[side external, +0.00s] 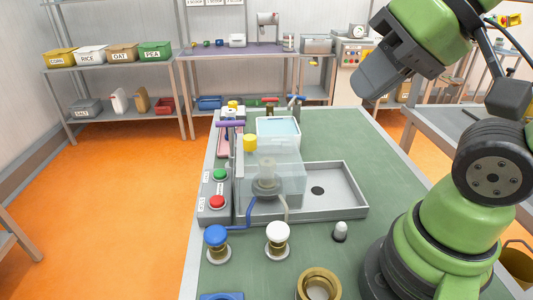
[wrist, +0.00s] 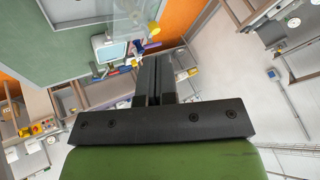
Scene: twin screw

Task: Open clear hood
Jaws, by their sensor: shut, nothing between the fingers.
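The clear hood (side external: 285,177) is a see-through box on the green table in the side view.
A control box with a green button (side external: 220,174) and a red button (side external: 217,202) stands left of the hood. A purple-handled lever (side external: 230,124) rises behind it. Blue (side external: 215,235) and white (side external: 277,232) knobs stand in front. The grey tray (side external: 345,207) is empty.

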